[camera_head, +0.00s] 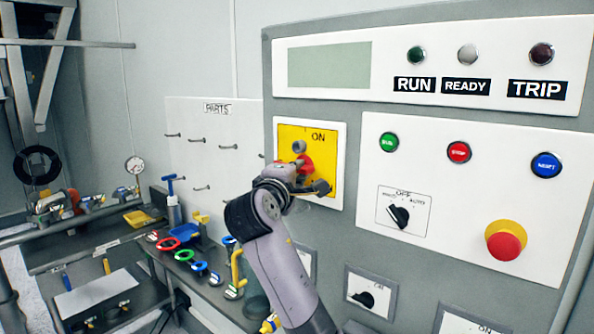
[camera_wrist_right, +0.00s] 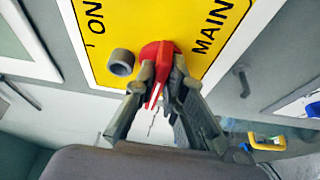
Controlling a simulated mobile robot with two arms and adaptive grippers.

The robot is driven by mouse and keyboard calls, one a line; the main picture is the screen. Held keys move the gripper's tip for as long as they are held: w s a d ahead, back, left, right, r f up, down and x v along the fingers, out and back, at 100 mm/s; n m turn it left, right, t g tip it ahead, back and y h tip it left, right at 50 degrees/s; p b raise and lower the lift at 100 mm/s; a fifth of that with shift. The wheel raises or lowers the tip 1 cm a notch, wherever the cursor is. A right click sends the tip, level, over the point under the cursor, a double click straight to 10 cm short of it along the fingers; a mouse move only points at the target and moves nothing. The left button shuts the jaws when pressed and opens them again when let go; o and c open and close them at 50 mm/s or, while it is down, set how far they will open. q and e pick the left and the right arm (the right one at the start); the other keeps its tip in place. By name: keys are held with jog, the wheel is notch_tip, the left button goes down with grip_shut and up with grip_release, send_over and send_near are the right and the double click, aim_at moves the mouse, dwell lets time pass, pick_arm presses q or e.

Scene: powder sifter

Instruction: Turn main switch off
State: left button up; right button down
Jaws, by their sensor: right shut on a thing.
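The main switch is a yellow plate (camera_head: 327,160) marked ON, set in a white frame on the grey cabinet. Its red handle (camera_head: 305,163) shows just above my right gripper (camera_head: 301,180). In the right wrist view, the two fingers (camera_wrist_right: 160,82) are closed on both sides of the red handle (camera_wrist_right: 158,55), and its narrow end sits between them. The yellow plate (camera_wrist_right: 180,16) there reads ON and MAIN. A grey round stub (camera_wrist_right: 121,62) sticks out beside the handle. The gripper hides the lower part of the plate in the head view. My left gripper is not in view.
To the right are green (camera_head: 388,142), red (camera_head: 458,152) and blue (camera_head: 546,165) buttons, a black selector knob (camera_head: 399,216) and a red emergency stop (camera_head: 505,240). A parts board (camera_head: 215,150) and a bench with coloured tools stand at left.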

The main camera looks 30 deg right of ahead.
jog(key=shift+f+n, duration=0.15)
jog(key=shift+n, duration=0.15)
jog(key=c, duration=1.7)
grip_release()
jog(key=shift+a, duration=0.1)
jog(key=shift+o, duration=0.2)
jog(key=v, duration=1.2)
jog(key=shift+r, duration=0.2)
